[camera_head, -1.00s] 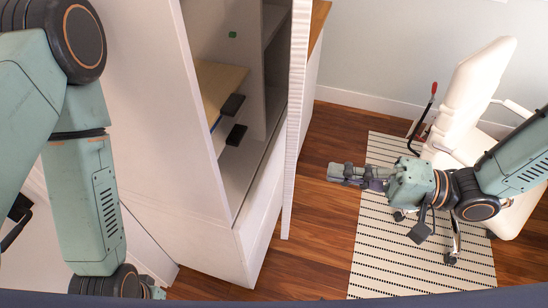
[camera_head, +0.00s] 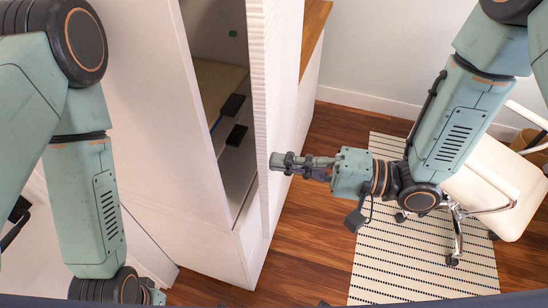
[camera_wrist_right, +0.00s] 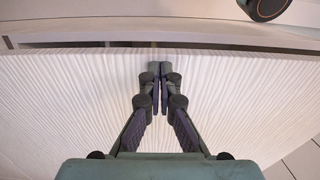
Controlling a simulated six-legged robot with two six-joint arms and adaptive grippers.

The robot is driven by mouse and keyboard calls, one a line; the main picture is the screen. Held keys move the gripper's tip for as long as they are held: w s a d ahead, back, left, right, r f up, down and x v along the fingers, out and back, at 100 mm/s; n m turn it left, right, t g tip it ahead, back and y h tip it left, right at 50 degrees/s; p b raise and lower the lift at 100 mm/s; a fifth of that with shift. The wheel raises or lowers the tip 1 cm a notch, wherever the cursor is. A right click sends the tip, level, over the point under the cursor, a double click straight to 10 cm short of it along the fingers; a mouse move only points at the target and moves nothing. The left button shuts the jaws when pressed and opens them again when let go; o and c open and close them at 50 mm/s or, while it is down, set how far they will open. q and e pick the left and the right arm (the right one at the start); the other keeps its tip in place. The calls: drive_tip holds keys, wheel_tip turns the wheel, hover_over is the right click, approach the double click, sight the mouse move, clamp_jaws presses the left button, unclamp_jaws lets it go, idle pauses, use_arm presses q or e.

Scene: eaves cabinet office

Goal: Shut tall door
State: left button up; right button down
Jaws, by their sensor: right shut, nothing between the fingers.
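The tall door (camera_head: 277,90) is a white, ribbed panel on the tall white cabinet (camera_head: 150,110). It stands partly open, with a gap to its left that shows the cabinet's inside. My right gripper (camera_head: 278,161) is shut and empty, its fingertips at the outer face of the door. In the right wrist view the closed fingers (camera_wrist_right: 160,70) lie over the ribbed door face (camera_wrist_right: 230,100), near its edge; whether they touch it I cannot tell. The left arm shows at the left, but its gripper's fingers are hidden at the lower edge.
Inside the cabinet are a shelf and two dark objects (camera_head: 234,106). A white chair (camera_head: 490,190) stands at the right on a striped rug (camera_head: 390,260). A low wood-topped unit (camera_head: 314,30) is behind the door. Wooden floor (camera_head: 300,230) is clear before the cabinet.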

drive_tip(key=shift+s+x, duration=0.25)
drive_tip(key=shift+x, duration=0.85)
drive_tip(key=shift+w, duration=0.1)
